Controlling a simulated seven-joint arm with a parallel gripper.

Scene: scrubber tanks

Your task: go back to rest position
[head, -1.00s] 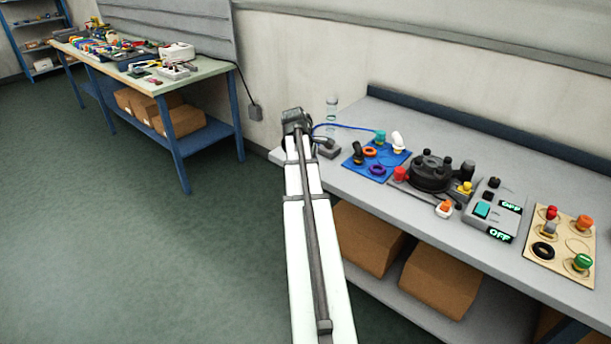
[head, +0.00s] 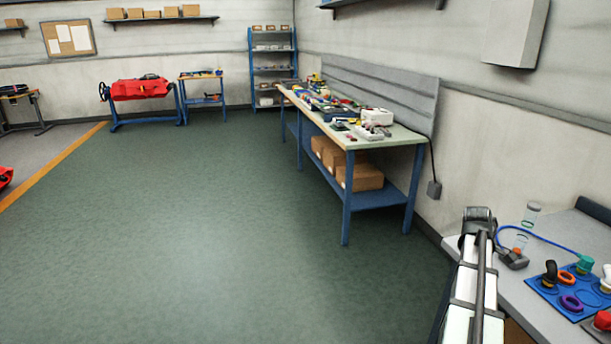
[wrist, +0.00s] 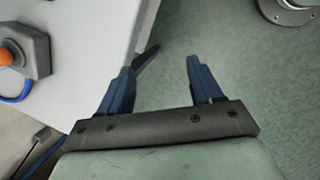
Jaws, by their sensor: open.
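My gripper (wrist: 160,85) shows in the wrist view with its two blue-grey fingers apart and nothing between them. It is above the floor beside the edge of the grey bench (wrist: 85,55). In the head view my white arm reaches up at the lower right, next to the left end of the same bench (head: 530,300); the gripper fingers cannot be made out there.
On the bench are a small grey unit with an orange top (wrist: 14,55), a clear cylinder (head: 531,215) and a blue board (head: 575,290) with rings and knobs. A cluttered workbench (head: 385,150) stands farther back. The green floor (head: 200,230) to the left is clear.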

